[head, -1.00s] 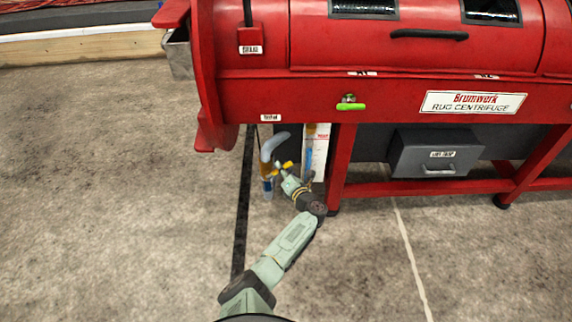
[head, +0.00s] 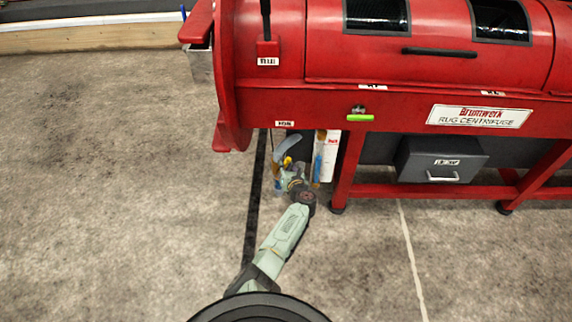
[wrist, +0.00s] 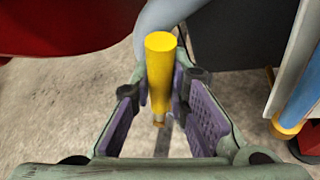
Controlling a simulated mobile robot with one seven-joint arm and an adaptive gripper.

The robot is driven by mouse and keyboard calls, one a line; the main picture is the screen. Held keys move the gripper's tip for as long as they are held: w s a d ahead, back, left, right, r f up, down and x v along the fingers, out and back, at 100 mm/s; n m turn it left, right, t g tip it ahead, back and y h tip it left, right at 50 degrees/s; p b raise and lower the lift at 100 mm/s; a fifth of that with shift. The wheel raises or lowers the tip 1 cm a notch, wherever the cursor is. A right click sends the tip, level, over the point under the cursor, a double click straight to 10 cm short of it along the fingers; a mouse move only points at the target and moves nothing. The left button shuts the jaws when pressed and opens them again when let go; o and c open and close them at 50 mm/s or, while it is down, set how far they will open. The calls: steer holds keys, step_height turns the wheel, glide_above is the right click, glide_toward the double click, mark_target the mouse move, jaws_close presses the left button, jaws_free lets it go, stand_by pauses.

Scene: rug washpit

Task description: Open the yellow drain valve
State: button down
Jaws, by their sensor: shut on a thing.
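The yellow drain valve handle (wrist: 160,65) stands between the purple-padded fingers of my gripper (wrist: 161,90) in the wrist view. My gripper is shut on it. The curved grey drain pipe (wrist: 165,14) runs just behind the handle. In the head view a small yellow part of the valve (head: 287,160) shows below the grey pipe (head: 285,147), under the left end of the red centrifuge. My gripper (head: 291,173) is at the valve there, and its fingers are too small to make out.
The red rug centrifuge (head: 330,97) stands over the valve. A white panel with a blue tube (head: 326,155) is close on the right of my gripper. A grey drawer box (head: 440,160) hangs further right. The concrete floor (head: 120,200) on the left is clear.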

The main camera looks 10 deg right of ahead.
steer(key=c, duration=1.5)
jaws_free()
steer(key=shift+c, duration=0.2)
steer(key=v, duration=1.2)
steer(key=shift+c, duration=0.5)
